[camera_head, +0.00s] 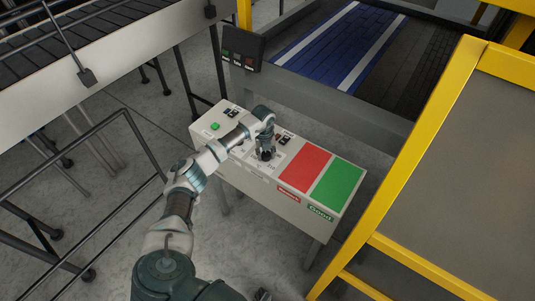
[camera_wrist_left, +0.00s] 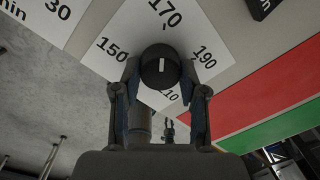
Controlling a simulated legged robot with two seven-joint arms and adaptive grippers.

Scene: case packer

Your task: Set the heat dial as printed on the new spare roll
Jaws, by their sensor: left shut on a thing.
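The heat dial (camera_wrist_left: 160,72) is a round black knob with a short white mark, on a white scale plate (camera_wrist_left: 136,32) printed 150, 170, 190 and 210. The mark stands upright in the left wrist view, roughly in line with 170. My left gripper (camera_head: 265,153) reaches down to the control box; in the left wrist view its fingers (camera_wrist_left: 160,85) are shut on the dial from both sides. The gripper partly covers the 210. No spare roll or printed label for it shows.
The control box (camera_head: 240,178) carries a red panel (camera_head: 304,170), a green panel (camera_head: 338,186) and a green button (camera_head: 215,126). A small display box (camera_head: 242,48) stands behind it. A yellow frame (camera_head: 405,170) is close on the right, a black railing (camera_head: 80,135) on the left.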

